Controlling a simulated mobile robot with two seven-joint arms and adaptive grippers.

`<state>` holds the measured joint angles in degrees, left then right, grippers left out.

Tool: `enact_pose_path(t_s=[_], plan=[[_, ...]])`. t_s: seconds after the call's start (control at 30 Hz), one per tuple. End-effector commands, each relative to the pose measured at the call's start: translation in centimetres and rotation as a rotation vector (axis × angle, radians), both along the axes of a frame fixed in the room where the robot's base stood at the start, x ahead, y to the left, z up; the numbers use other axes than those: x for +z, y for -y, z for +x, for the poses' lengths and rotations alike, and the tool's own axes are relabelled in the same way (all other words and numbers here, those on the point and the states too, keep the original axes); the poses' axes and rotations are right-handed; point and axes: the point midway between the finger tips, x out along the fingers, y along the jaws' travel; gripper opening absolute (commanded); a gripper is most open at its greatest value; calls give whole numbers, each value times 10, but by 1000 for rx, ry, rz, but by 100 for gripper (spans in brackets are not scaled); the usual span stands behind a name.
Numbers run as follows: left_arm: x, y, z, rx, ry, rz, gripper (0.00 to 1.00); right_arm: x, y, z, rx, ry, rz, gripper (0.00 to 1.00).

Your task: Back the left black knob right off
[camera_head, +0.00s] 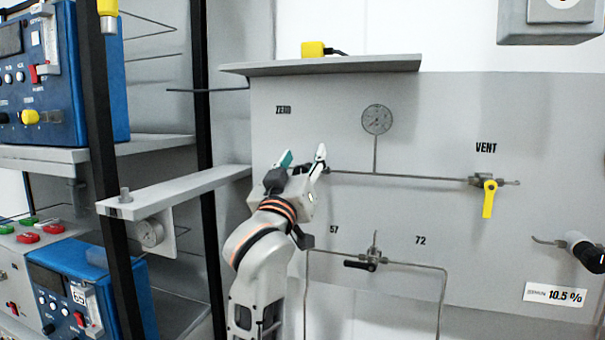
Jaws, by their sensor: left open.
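My left gripper (303,160) reaches up in front of the grey panel, below the ZERO label, with its two fingertips apart. A dark rounded shape (274,180) shows at the left finger; I cannot tell whether it is the left black knob or part of the gripper. The fitting at the left end of the upper pipe (400,177) is partly covered by the gripper. No hold on a knob is visible. Another black knob (591,257) sits at the right edge on a pale body. My right gripper is out of view.
A yellow lever (489,198) hangs under VENT and a gauge (376,119) stands above the pipe. A black-handled valve (362,264) is on the lower pipe. A grey shelf arm (175,192) and black rack posts (103,150) stand left of my arm.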

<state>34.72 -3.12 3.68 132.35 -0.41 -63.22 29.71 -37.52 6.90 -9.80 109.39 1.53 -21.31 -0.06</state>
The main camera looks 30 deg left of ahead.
Motion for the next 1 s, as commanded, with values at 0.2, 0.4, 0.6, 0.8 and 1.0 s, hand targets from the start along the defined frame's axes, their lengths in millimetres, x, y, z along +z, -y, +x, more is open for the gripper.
enact_pose_path(t_s=[0.2, 0.4, 0.6, 0.8, 1.0], plan=[[39, 0, 0, 0, 3, -1, 45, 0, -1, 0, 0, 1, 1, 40], [58, 0, 0, 0, 1, 0, 45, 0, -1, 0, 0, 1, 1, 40], [64, 0, 0, 0, -1, 1, 45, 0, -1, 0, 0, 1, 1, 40], [64, 0, 0, 0, -1, 1, 45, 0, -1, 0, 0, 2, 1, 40], [64, 0, 0, 0, 0, 1, 45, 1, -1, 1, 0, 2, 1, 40]])
